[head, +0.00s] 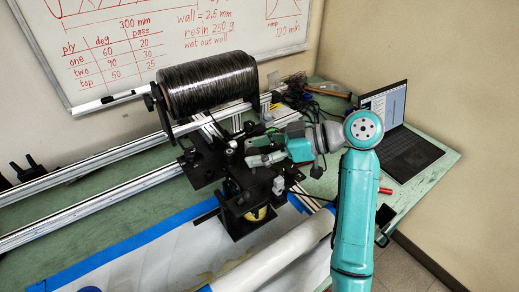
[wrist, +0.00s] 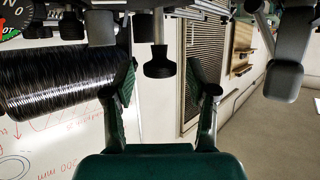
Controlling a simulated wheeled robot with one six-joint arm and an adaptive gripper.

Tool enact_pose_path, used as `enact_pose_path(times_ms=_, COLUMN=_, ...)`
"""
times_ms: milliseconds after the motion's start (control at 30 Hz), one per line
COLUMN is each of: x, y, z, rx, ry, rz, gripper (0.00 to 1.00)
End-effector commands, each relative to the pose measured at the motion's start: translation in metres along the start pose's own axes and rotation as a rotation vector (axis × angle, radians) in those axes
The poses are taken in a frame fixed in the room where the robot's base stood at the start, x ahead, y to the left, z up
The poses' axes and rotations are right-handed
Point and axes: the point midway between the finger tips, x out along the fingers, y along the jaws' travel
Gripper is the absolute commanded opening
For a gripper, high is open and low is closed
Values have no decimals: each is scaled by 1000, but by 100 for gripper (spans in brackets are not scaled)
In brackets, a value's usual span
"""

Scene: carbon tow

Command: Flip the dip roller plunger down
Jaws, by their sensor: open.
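The dip roller plunger shows in the wrist view as a black stem with a flared knob (wrist: 160,64), between my gripper's two fingers. Gaps show on both sides of the knob, so the fingers do not appear to touch it. My gripper (wrist: 162,74) is open and empty. In the head view my gripper (head: 249,152) reaches left over the black dip roller carriage (head: 205,160). The plunger is too small and crowded among the black parts to pick out in the head view.
A spool of black carbon tow (head: 208,84) is mounted behind the carriage and also shows in the wrist view (wrist: 60,78). Metal rails (head: 80,170) run across the green bench. A white tube (head: 275,252) lies in front. An open laptop (head: 405,140) stands right of my arm.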

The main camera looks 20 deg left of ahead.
Motion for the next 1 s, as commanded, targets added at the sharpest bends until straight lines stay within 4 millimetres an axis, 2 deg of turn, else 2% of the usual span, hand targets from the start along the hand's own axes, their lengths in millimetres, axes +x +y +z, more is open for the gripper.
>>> enact_pose_path(times_ms=167, x=0, y=0, z=0, rx=0, ry=0, rz=0, gripper=57)
enact_pose_path(times_ms=400, x=0, y=0, z=0, rx=0, ry=0, rz=0, gripper=0)
enact_pose_path(times_ms=633, x=1, y=0, z=3, rx=1, ry=0, rz=-1, gripper=0)
enact_pose_path(times_ms=867, x=13, y=0, z=33, rx=4, ry=0, rz=-2, gripper=0)
enact_pose_path(times_ms=1000, x=15, y=0, z=36, rx=1, ry=-1, rz=-1, gripper=0)
